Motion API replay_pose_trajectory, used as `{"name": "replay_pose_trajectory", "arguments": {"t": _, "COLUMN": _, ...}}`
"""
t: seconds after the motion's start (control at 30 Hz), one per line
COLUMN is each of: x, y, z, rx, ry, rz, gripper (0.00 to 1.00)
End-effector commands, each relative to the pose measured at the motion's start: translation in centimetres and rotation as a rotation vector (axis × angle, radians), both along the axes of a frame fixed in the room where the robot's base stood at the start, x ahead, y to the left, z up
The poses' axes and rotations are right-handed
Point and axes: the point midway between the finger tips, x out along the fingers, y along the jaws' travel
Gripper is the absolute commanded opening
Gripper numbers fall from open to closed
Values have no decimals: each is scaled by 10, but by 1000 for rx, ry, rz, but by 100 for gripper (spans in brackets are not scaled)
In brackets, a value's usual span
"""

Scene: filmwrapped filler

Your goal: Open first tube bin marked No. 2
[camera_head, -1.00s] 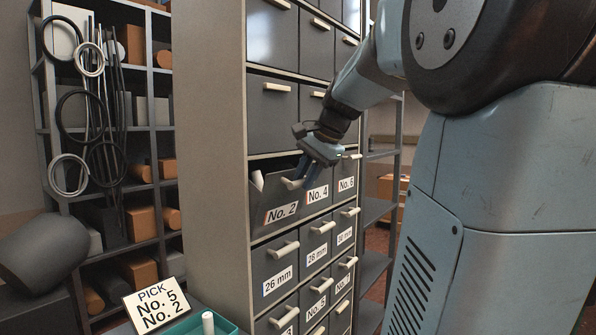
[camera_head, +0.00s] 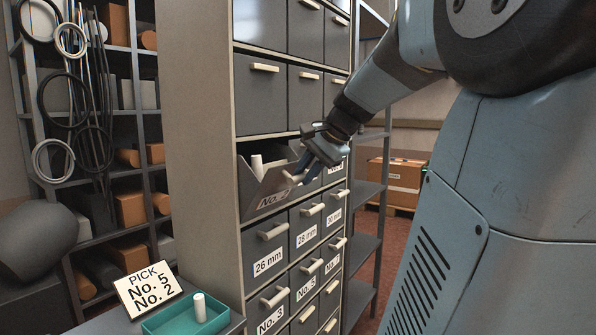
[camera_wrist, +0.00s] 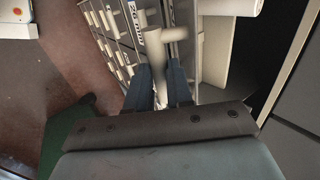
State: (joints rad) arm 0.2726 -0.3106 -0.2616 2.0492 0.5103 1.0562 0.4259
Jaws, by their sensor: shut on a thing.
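The No. 2 bin (camera_head: 262,187) is the left bin of its row in the grey cabinet. It is tipped outward at the top, and a white tube (camera_head: 257,163) shows inside. Its label is steeply angled and partly hard to read. My gripper (camera_head: 299,176) is shut on the bin's pale handle (camera_head: 291,179) at the bin's upper right front. In the wrist view, the two blue fingers of my gripper (camera_wrist: 158,88) close around a pale handle (camera_wrist: 160,45).
A sign (camera_head: 148,290) reads "PICK No. 5 No. 2". Beside it a teal tray (camera_head: 160,326) holds an upright white tube (camera_head: 199,307). Closed bins with protruding handles lie below, such as the 26 mm bin (camera_head: 264,252). Shelving (camera_head: 372,245) stands right of the cabinet.

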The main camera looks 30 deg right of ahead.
Motion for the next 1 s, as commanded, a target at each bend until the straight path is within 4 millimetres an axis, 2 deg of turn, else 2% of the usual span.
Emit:
{"name": "replay_pose_trajectory", "arguments": {"t": 0.23, "x": 0, "y": 0, "z": 0, "rx": 0, "ry": 1, "rz": 1, "gripper": 0}}
{"name": "replay_pose_trajectory", "arguments": {"t": 0.27, "x": 0, "y": 0, "z": 0, "rx": 0, "ry": 1, "rz": 1, "gripper": 22}}
{"name": "replay_pose_trajectory", "arguments": {"t": 0.37, "x": 0, "y": 0, "z": 0, "rx": 0, "ry": 1, "rz": 1, "gripper": 31}}
{"name": "replay_pose_trajectory", "arguments": {"t": 0.73, "x": -3, "y": -2, "z": 6, "rx": 0, "ry": -1, "rz": -1, "gripper": 32}}
{"name": "replay_pose_trajectory", "arguments": {"t": 1.0, "x": -28, "y": -13, "z": 42, "rx": -1, "ry": -4, "rz": -2, "gripper": 32}}
